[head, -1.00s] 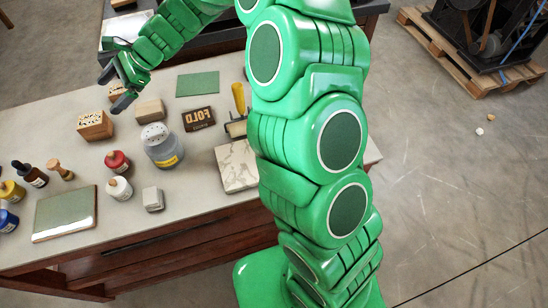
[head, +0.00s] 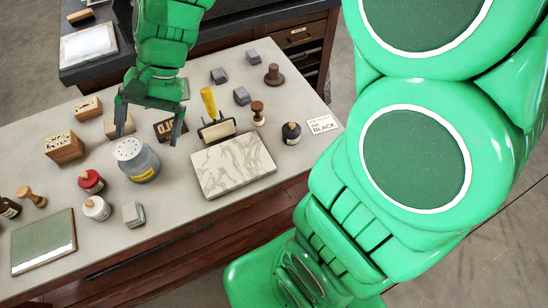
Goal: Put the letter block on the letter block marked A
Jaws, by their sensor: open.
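Small grey blocks that may be the letter blocks stand on the table in the head view: one at the front (head: 133,213), and three toward the back, (head: 218,75), (head: 249,57) and (head: 241,95). I cannot read an A on any of them. A plain tan block (head: 112,130) and a dark block with raised lettering (head: 162,131) are partly hidden by my gripper. My gripper (head: 149,128) points down with its fingers spread wide. It appears above these two, behind the grey shaker jar, with nothing visible between its fingers.
A grey shaker jar (head: 136,158) stands close in front of my gripper. A yellow-handled roller (head: 213,112) and marble slab (head: 234,167) are to its right. The front right corner is clear.

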